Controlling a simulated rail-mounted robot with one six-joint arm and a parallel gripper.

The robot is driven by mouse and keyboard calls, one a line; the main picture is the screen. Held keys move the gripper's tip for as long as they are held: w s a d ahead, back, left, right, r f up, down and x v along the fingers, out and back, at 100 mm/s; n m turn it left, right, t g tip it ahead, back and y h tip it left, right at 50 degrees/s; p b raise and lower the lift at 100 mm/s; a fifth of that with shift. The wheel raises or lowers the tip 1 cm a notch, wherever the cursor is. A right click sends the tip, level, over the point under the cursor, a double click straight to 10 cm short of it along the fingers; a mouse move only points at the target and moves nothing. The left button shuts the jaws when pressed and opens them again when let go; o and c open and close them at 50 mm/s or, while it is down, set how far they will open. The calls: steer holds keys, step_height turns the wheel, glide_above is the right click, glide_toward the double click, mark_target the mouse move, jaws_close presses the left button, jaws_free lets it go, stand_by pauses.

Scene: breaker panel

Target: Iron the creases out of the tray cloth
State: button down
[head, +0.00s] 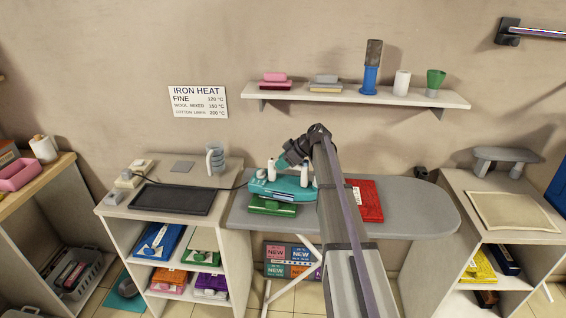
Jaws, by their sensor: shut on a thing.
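The teal iron (284,190) is over a green folded cloth (272,208) on the left part of the grey ironing board (430,210). I cannot tell whether its sole touches the cloth. My gripper (285,174) is at the top of the iron, shut on it; my arm hides part of the hold. A red folded cloth (369,201) lies on the board to the right of my arm. I cannot tell which cloth is the tray cloth, and creases are too small to make out.
A dark tray (170,200) and a clear jug (215,158) are on the left counter. A cord runs from there to the iron. A wall shelf (400,96) hangs above the board. A beige pad (512,211) lies on the right cabinet. The board's right end is clear.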

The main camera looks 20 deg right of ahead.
steer(key=shift+f+b, duration=0.55)
steer(key=shift+b, duration=0.05)
steer(key=shift+w+a+r, duration=0.1)
steer(key=shift+w+a, duration=0.85)
steer(key=shift+a, duration=0.6)
steer(key=shift+w+a+r, duration=0.1)
steer(key=shift+w+a, duration=0.9)
steer(key=shift+a, duration=0.6)
steer(key=shift+w+a+r, duration=0.1)
steer(key=shift+w+a, duration=0.85)
steer(key=shift+a, duration=0.6)
steer(key=shift+s+d+f, duration=0.1)
steer(key=shift+s+d, duration=0.9)
steer(key=shift+d, duration=0.55)
steer(key=shift+s+d+f, duration=0.1)
steer(key=shift+s+d, duration=0.85)
steer(key=shift+d, duration=0.65)
steer(key=shift+s+d+f, duration=0.1)
steer(key=shift+s+d, duration=0.9)
steer(key=shift+d, duration=0.55)
